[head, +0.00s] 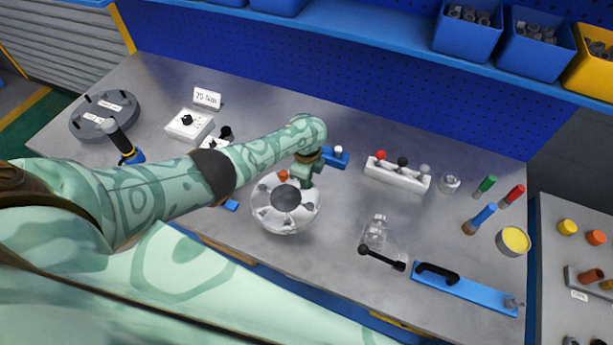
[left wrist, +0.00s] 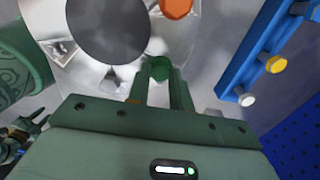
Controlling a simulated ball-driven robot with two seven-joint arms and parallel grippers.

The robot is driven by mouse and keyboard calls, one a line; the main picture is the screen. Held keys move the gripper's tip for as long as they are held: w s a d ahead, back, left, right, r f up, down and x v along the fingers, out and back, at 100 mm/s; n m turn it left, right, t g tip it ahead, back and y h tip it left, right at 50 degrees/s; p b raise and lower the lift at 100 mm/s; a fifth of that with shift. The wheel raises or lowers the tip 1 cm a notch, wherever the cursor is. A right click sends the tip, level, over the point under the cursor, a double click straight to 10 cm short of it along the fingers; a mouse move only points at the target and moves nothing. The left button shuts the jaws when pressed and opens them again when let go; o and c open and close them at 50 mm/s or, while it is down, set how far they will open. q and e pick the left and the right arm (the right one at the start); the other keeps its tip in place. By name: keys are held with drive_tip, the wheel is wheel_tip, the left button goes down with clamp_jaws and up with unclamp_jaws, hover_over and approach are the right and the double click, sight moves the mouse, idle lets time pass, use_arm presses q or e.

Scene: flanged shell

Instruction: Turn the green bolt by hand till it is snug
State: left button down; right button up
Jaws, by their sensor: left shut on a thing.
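The round silver flanged shell (head: 265,217) with a dark centre stands in the middle of the bench. My left gripper (head: 303,180) reaches down to the far right side of its flange. In the left wrist view its fingers (left wrist: 161,86) are shut on the green bolt (left wrist: 160,67), whose green head shows between the fingertips. The bolt's shank and its seat are hidden, so I cannot tell how deep it sits. An orange bolt (head: 283,175) is in the flange beside it and also shows in the left wrist view (left wrist: 176,8). My right gripper is not in view.
A blue bolt rack (head: 335,158) stands close behind my left gripper. A "75 Nm" sign (head: 207,98) stands at back left.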

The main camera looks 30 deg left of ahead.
use_arm(q)
drive_tip(key=shift+w+r, duration=0.25)
drive_tip(key=c, duration=1.5)
unclamp_jaws()
drive_tip(key=shift+c, duration=0.2)
drive_tip(key=o, duration=0.3)
drive_tip(key=shift+s+f, duration=0.1)
drive_tip(key=shift+s, duration=0.05)
drive_tip(key=shift+r, duration=0.3)
wheel_tip(320, 180, up, 16)
drive_tip(key=p, duration=0.7)
drive_tip(key=shift+f+p, duration=0.15)
drive_tip(key=shift+p, duration=0.25)
